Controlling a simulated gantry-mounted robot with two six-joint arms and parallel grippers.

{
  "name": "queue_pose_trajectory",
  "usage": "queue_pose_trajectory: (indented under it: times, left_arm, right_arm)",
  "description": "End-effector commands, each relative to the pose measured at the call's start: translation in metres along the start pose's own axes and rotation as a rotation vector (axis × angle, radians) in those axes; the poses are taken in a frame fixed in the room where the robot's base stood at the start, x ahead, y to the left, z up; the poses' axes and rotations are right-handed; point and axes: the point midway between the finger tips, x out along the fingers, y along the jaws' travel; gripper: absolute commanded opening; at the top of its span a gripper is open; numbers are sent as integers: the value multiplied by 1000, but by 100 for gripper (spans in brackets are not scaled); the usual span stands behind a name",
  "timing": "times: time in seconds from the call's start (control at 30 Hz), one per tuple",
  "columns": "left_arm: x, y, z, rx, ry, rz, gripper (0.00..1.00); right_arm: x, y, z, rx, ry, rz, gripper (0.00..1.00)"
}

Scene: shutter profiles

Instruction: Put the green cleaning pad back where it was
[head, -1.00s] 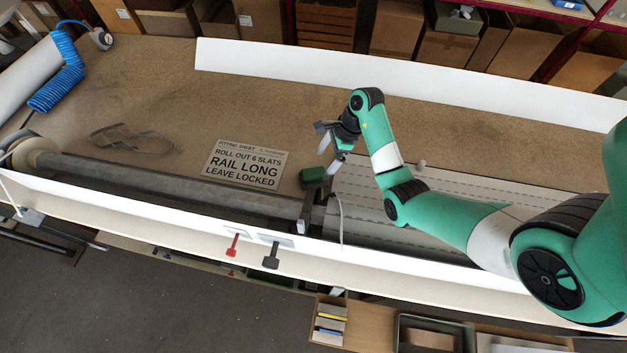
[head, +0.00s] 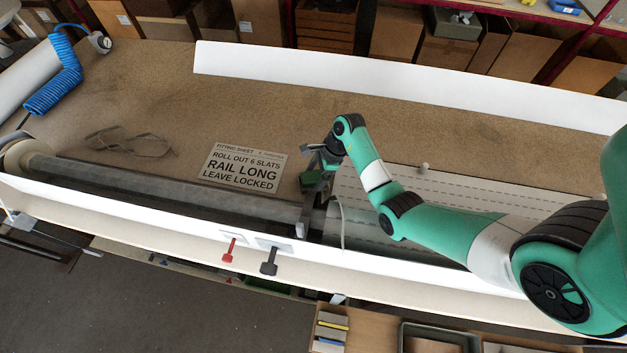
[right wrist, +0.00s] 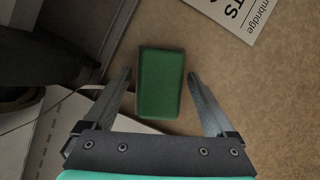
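The green cleaning pad (head: 309,182) lies on the brown bench top, just right of the fitting sheet and beside the end of the grey roller. In the right wrist view the pad (right wrist: 160,83) shows as a dark green block between and just beyond the fingertips. My right gripper (right wrist: 158,78) is open, with a gap on each side of the pad. In the head view my right gripper (head: 317,165) is over the pad and hides part of it. My left gripper is not in view.
The fitting sheet (head: 243,166) lies left of the pad. The grey roller (head: 160,188) runs along the front, and slatted white profiles (head: 385,215) lie to the right. A red handle (head: 229,250) and a black handle (head: 269,262) hang at the front edge. The bench behind is mostly clear.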

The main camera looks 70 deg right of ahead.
Motion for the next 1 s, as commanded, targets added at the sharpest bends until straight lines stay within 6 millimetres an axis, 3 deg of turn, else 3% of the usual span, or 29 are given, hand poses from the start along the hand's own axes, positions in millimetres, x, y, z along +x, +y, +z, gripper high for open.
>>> queue_pose_trajectory:
  times: [0.07, 0.43, 0.67, 1.0]
  left_arm:
    - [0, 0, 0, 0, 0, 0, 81]
    - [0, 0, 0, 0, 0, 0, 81]
    - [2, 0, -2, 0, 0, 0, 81]
    - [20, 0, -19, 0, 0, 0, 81]
  right_arm:
    - [0, 0, 0, 0, 0, 0, 73]
    - [0, 0, 0, 0, -1, -1, 8]
    - [-6, -1, 3, -1, -1, -2, 8]
    - [-73, -2, 31, -1, -2, -5, 8]
